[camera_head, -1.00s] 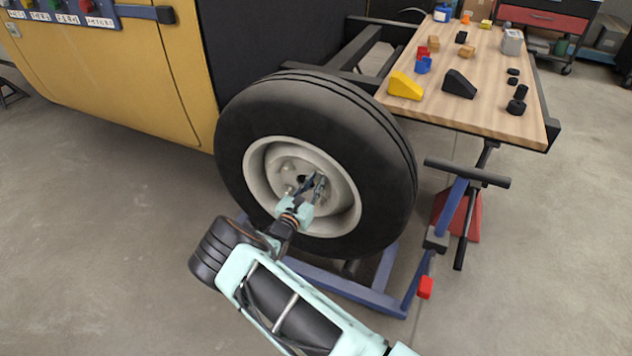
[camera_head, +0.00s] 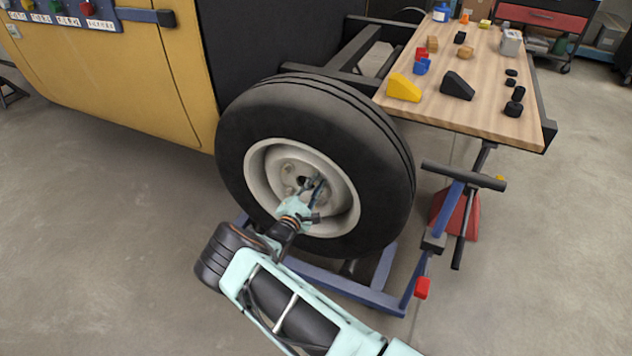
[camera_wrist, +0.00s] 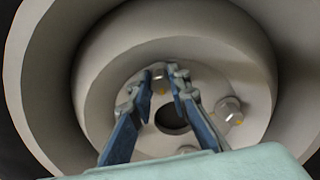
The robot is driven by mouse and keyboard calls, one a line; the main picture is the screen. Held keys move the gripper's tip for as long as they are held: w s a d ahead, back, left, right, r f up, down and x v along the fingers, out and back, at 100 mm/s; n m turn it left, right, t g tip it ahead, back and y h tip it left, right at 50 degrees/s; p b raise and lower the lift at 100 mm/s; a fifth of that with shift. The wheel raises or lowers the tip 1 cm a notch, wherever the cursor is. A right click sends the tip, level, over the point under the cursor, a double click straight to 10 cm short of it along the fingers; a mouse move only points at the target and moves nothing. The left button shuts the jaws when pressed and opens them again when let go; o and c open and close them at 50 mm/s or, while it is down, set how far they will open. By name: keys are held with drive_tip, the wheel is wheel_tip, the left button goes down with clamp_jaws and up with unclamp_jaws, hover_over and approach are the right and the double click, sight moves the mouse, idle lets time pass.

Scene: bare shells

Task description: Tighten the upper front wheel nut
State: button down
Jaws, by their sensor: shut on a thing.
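The front wheel (camera_head: 385,180) is a black tyre with a pale rim (camera_head: 262,190), upright on its hub. In the wrist view the rim (camera_wrist: 95,60) surrounds a dark centre hole (camera_wrist: 172,118). My gripper (camera_wrist: 162,74) reaches into the rim. Its two fingers come together around the upper wheel nut (camera_wrist: 160,86), a small metal nut with a yellowish mark, and are shut on it. Another nut (camera_wrist: 231,110) sits to the right of the hole. In the head view my gripper (camera_head: 314,181) covers part of the hub, and the held nut is hidden.
A blue wheel stand (camera_head: 340,284) is below the tyre. A wooden table (camera_head: 480,112) with coloured blocks stands at the back right. A dark bar handle (camera_head: 462,175) and a red stand (camera_head: 450,212) are right of the wheel. Yellow bodywork (camera_head: 120,70) is at left.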

drive_tip(key=m+p, duration=0.2)
drive_tip(key=m, duration=0.5)
drive_tip(key=m+p, duration=0.1)
drive_tip(key=m, duration=0.3)
drive_tip(key=shift+f, duration=0.1)
drive_tip(key=shift+m+p, duration=0.8)
drive_tip(key=shift+m, duration=1.1)
drive_tip(key=shift+f, duration=0.1)
drive_tip(key=c, duration=1.8)
unclamp_jaws()
drive_tip(key=v, duration=1.2)
